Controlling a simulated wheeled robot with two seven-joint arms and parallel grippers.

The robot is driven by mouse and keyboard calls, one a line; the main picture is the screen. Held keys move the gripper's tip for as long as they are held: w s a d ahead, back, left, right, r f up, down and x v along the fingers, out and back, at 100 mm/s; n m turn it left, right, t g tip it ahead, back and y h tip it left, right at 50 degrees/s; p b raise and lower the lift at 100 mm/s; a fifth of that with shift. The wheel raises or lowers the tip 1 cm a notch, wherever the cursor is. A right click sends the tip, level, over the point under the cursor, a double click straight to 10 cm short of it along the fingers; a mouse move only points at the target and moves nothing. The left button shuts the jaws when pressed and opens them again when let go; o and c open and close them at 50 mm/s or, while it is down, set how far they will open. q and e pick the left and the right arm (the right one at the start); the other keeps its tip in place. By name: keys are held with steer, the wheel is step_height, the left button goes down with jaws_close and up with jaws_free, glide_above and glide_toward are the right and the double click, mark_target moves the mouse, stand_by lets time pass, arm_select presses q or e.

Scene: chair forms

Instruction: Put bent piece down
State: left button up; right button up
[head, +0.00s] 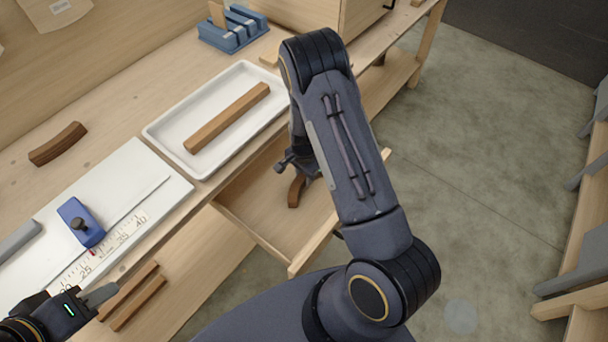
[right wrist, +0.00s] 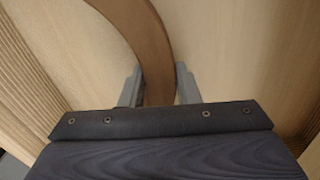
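A dark brown bent piece (head: 297,190) is in the open drawer (head: 262,210), largely hidden behind my right arm in the head view. In the right wrist view the curved bent piece (right wrist: 152,50) runs between the two grey fingers of my right gripper (right wrist: 158,87), which sit close against its sides. My right gripper (head: 300,168) is partly hidden by its own arm in the head view. Whether the piece touches the drawer floor I cannot tell. My left gripper (head: 100,296) is at the lower left, with only one finger clear.
Another bent piece (head: 58,144) lies on the bench at the left. A white tray (head: 165,130) holds a straight wooden bar (head: 228,117). A white measuring board (head: 130,185) carries a blue stop (head: 80,222). A blue rack (head: 233,30) stands at the back.

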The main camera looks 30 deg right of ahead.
steer(key=o, duration=0.4)
steer(key=shift+o, duration=0.2)
steer(key=s+a+r+n+t+y, duration=0.1)
steer(key=s+r+n+y, duration=0.15)
steer(key=r, duration=0.85)
steer(key=s+a+r+n+t+y, duration=0.1)
steer(key=s+a+r, duration=0.15)
steer(key=r, duration=0.95)
steer(key=s+a+r+n+t, duration=0.1)
steer(key=s+r+n, duration=0.3)
steer(key=s, duration=0.5)
steer(key=s+a+r+n+t, duration=0.2)
steer(key=s+r+n, duration=0.3)
steer(key=s, duration=0.4)
steer(key=shift+a+r+t, duration=0.25)
steer(key=shift+r+t, duration=0.05)
steer(key=shift+r, duration=0.4)
steer(key=shift+n, duration=0.25)
